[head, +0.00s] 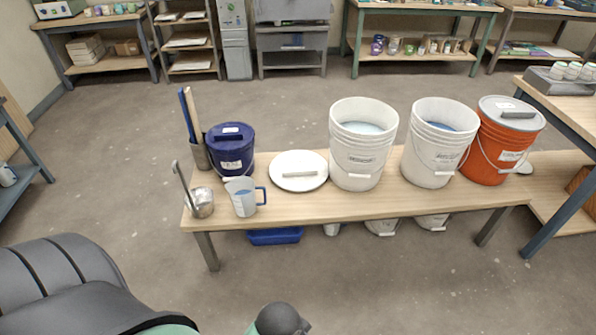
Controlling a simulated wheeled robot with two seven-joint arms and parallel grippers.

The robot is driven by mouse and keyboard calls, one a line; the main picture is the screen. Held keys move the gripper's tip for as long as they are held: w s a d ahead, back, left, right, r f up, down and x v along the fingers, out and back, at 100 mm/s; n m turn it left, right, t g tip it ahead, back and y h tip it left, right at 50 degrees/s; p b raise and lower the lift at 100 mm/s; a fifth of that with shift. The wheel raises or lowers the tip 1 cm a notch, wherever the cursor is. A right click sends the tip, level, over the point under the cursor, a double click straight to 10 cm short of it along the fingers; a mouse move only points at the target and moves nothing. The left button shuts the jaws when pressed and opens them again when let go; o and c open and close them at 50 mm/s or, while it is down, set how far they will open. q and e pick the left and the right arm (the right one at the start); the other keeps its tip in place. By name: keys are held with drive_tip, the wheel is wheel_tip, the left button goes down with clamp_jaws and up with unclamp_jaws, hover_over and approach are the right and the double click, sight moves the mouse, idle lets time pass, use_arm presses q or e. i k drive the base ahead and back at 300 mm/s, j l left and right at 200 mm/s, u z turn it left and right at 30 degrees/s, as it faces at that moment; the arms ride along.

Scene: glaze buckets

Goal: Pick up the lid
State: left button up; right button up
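A round white lid (287,182) with a pale bar handle lies flat on the light wooden bench (380,203). It is between the lidded dark blue bucket (231,153) and an open white bucket (359,157). A second open white bucket (433,157) stands further right. Both white buckets hold pale to mid-blue liquid. An orange bucket (492,145) at the right end wears a grey lid with a dark handle. Neither of my grippers shows in the head view.
A measuring jug (243,202) with a blue handle and a metal ladle cup (201,204) stand at the bench's left front. Sticks rise from a holder (200,154) behind. A blue tray (274,237) and pails are underneath.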

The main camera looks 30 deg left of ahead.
sight(299, 168)
drive_tip(key=u, duration=0.3)
drive_tip(key=i+l+u, duration=0.85)
drive_tip(key=i+l, duration=0.15)
drive_tip(key=l, duration=0.15)
drive_tip(key=i+l, duration=0.1)
drive_tip(key=l, duration=0.15)
drive_tip(key=i+l, duration=0.15)
drive_tip(key=l, duration=0.15)
drive_tip(key=j+u, duration=0.05)
